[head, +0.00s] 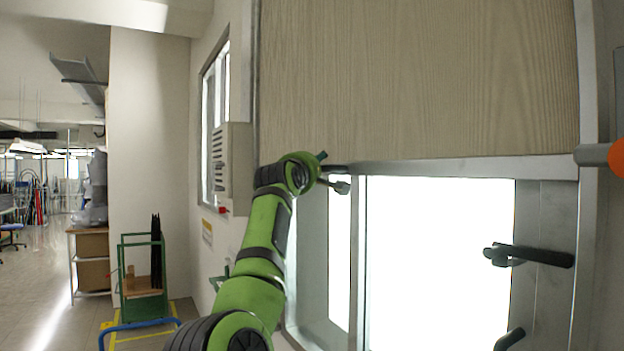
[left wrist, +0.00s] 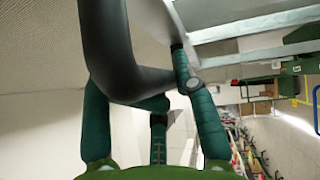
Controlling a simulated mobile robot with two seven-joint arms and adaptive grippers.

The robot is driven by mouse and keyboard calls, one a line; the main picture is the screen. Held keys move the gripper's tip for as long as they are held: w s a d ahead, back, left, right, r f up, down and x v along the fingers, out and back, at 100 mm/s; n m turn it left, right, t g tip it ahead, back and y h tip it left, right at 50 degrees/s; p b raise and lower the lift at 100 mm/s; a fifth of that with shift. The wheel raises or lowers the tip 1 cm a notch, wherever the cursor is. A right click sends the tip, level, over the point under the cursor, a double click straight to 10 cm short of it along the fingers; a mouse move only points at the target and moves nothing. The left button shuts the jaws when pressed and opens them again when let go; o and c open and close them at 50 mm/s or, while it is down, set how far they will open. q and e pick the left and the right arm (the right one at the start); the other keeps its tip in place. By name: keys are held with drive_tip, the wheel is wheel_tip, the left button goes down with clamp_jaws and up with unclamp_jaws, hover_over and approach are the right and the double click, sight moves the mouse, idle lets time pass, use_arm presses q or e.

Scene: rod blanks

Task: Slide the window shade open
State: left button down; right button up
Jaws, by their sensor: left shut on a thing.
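The window shade (head: 420,80) is a wood-grained panel covering the upper part of the window opening. Below its pale lower edge, bright window glass (head: 440,260) shows. My left gripper (head: 328,174) is at the shade's lower left corner. In the left wrist view, the teal fingers of my left gripper (left wrist: 150,95) are closed around a dark, curved handle (left wrist: 115,45). The handle shows only as a small dark piece (head: 338,169) in the head view, partly hidden by the gripper. My right gripper is not in view.
Dark hooked handles (head: 530,255) stick out at the lower right of the window. A grey rod with an orange end (head: 610,156) is at the right edge. A grey vented box (head: 233,165) is on the left wall. A green cart (head: 142,275) stands on the floor at left.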

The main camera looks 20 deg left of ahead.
use_arm(q)
drive_tip(key=shift+a+r, duration=0.1)
drive_tip(key=shift+r, duration=0.35)
drive_tip(key=c, duration=1)
unclamp_jaws()
drive_tip(key=shift+a+f, duration=0.1)
drive_tip(key=shift+s, duration=0.1)
drive_tip(key=shift+s+f, duration=0.1)
drive_tip(key=s+d+f, duration=0.1)
drive_tip(key=s, duration=1)
drive_tip(key=shift+s+d+f, duration=0.2)
drive_tip(key=shift+s+d, duration=0.1)
drive_tip(key=shift+s, duration=0.05)
